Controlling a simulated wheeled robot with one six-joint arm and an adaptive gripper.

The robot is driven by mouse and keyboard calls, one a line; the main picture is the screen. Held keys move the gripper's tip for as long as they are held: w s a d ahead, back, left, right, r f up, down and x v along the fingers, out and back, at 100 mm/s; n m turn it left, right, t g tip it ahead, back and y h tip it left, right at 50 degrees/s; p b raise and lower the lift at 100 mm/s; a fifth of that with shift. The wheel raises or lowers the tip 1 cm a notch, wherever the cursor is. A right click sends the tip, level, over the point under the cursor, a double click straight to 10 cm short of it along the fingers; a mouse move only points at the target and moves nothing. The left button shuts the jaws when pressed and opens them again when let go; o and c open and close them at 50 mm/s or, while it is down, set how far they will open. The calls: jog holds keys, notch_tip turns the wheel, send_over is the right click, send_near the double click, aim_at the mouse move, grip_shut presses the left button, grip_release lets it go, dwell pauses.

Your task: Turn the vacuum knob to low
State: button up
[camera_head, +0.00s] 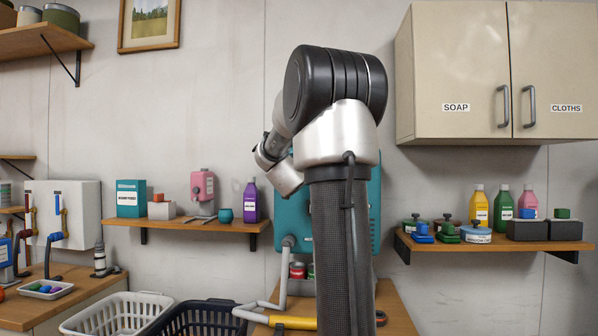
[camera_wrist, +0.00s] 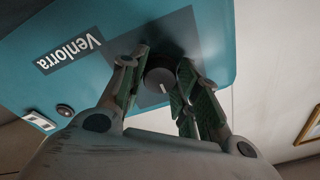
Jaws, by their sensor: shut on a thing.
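The vacuum is a teal box (camera_head: 284,215) mostly hidden behind my arm in the head view. In the wrist view its teal front (camera_wrist: 90,25) bears the word "Venlorra". The dark round knob (camera_wrist: 160,77) sits near the edge of that front, with a pale pointer line on it. My gripper (camera_wrist: 160,88) has its two green-padded fingers on either side of the knob, shut on it. In the head view the fingers and knob are hidden behind my arm. No setting labels can be read around the knob.
A small round button (camera_wrist: 65,110) and a white label (camera_wrist: 38,121) are on the same front. A grey hose (camera_head: 284,275) hangs below the vacuum. Shelves with bottles stand left (camera_head: 190,224) and right (camera_head: 490,245); a wall cabinet (camera_head: 480,60) hangs upper right.

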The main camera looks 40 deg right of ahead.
jog(key=shift+f, duration=0.2)
jog(key=o, duration=1)
jog(key=shift+r, duration=0.1)
jog(key=v, duration=1.2)
jog(key=shift+a, duration=0.1)
jog(key=shift+w, duration=0.1)
